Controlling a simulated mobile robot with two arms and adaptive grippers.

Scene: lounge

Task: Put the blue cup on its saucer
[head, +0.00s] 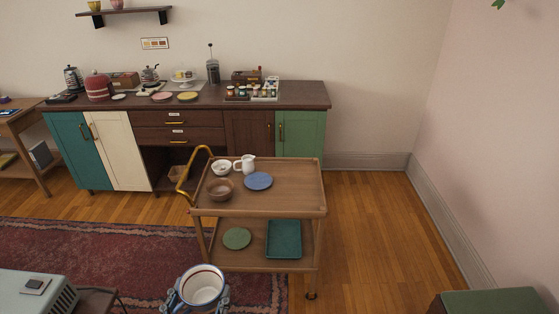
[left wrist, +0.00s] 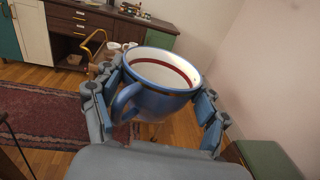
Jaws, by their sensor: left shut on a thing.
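The blue cup (head: 203,285) has a white inside with a dark red band below its rim. It is at the bottom of the head view, upright or nearly so, with its mouth up. My left gripper (head: 196,298) is shut on it, one finger on each side. The left wrist view shows the cup (left wrist: 160,77) large between the fingers of my left gripper (left wrist: 153,100), its handle towards the lower left. A blue saucer (head: 258,181) lies empty on the top shelf of the wooden trolley (head: 290,196), farther off and up to the right of the cup. My right gripper is not in view.
On the trolley's top, a white jug (head: 246,164), a white bowl (head: 221,167) and a brown bowl (head: 220,189) stand left of the saucer. A green plate (head: 237,238) and teal tray (head: 284,239) lie below. A crowded sideboard (head: 215,97) stands behind.

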